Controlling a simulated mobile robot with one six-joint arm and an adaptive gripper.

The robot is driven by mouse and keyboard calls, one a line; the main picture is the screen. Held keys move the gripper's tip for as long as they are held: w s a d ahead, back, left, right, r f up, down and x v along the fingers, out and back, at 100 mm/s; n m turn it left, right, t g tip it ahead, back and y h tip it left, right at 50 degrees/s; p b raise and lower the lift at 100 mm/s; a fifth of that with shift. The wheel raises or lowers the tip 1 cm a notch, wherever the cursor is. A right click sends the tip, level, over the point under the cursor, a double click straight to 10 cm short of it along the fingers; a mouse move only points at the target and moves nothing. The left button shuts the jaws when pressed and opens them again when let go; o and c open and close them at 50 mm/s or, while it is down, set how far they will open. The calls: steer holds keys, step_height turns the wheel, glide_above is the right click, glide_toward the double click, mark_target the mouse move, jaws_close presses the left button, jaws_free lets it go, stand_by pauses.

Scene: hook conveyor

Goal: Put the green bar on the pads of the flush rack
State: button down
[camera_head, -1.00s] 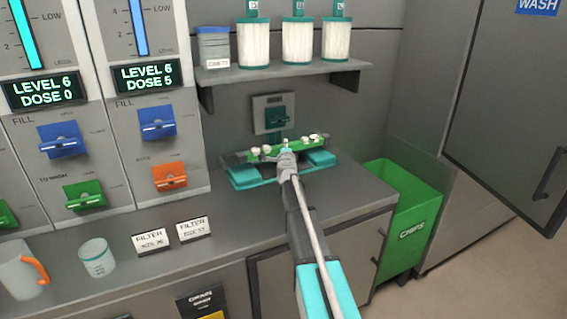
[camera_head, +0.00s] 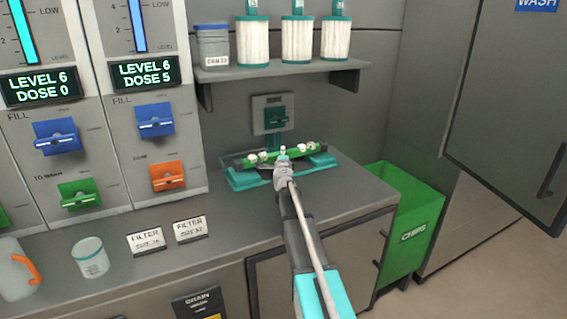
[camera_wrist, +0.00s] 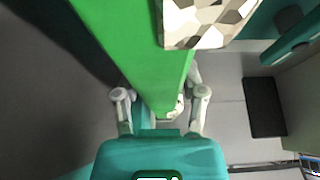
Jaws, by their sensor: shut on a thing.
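The green bar (camera_head: 297,150), with pale faceted knobs along it, is held by my gripper (camera_head: 283,155) near its middle. It lies lengthwise along the teal flush rack (camera_head: 243,183) on the counter, at the pads. I cannot tell whether it touches them or hovers just above. In the wrist view the bar (camera_wrist: 130,40) runs down between my gripper's two grey fingers (camera_wrist: 160,100), with a faceted knob (camera_wrist: 205,22) beside it. The bar and my gripper hide most of the pads.
A teal-handled wall fitting (camera_head: 276,118) is behind the rack. A shelf (camera_head: 285,76) with white filters overhangs the back left. A green chips bin (camera_head: 410,215) stands right of the counter. Filter cards (camera_head: 147,242) and a cup (camera_head: 91,258) stand front left.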

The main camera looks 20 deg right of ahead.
steer(key=shift+f+b, duration=0.3)
steer(key=shift+f, duration=0.25)
steer(key=shift+f, duration=0.15)
steer(key=shift+c, duration=0.8)
jaws_free()
steer(key=shift+r, duration=0.25)
steer(key=v, duration=1.2)
